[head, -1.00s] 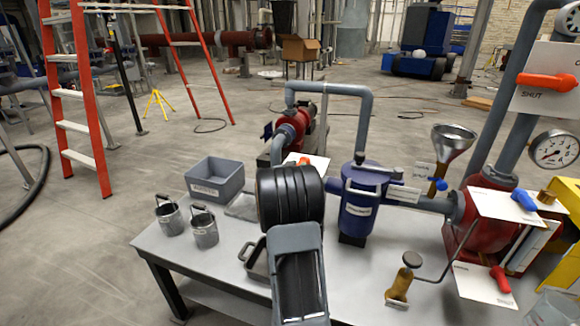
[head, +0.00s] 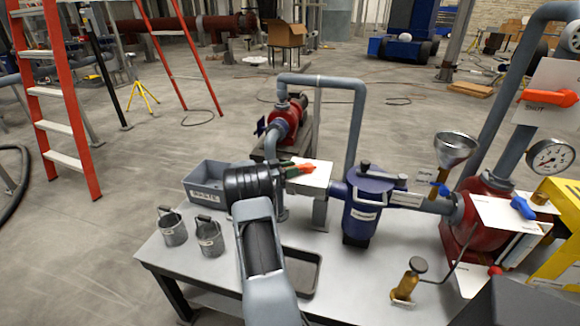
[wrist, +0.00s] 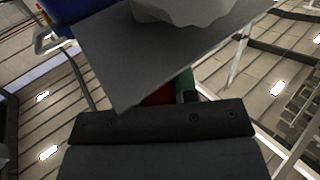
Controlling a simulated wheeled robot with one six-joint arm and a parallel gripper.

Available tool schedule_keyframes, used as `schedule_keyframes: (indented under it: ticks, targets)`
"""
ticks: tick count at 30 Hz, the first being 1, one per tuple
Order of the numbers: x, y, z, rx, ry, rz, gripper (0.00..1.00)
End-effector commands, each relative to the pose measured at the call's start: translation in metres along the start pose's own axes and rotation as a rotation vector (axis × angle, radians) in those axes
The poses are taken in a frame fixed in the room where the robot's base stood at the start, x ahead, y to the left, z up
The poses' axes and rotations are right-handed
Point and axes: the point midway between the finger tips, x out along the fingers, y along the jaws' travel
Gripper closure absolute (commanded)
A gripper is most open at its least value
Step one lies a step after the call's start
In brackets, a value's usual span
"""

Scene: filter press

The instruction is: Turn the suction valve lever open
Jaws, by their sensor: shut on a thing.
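The red-orange lever (head: 301,169) lies over a white plate (head: 316,178) on the pipe left of the blue strainer pot. It points to the right; I cannot read any label on this plate. My gripper (head: 287,169) reaches it from the left and is shut on it, with green showing at the jaws. In the wrist view, a sliver of the red lever (wrist: 160,96) shows behind the dark jaw, below the plate (wrist: 170,58), seen grey there. The jaws hide most of the grip.
The blue strainer pot (head: 369,207) stands just right of the plate. A grey pipe arch (head: 320,81) rises behind it. A funnel (head: 455,149) and gauge (head: 550,157) are farther right. Two small buckets (head: 209,238), a grey bin (head: 207,190) and a tray (head: 306,272) are on the table.

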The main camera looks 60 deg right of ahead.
Motion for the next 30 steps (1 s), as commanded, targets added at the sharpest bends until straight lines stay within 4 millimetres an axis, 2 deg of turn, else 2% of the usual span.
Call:
schedule_keyframes:
  ticks: [10,26,27,30]
  targets:
    - [0.0060,-0.0007,-0.0003,0.001,0.001,0.110,1.00]
    - [0.0082,-0.0006,-0.0009,0.002,0.000,0.127,1.00]
    - [0.0082,-0.0006,-0.0010,0.002,0.000,0.127,0.69]
    - [0.0078,-0.0007,-0.0008,0.002,0.000,0.127,0.59]
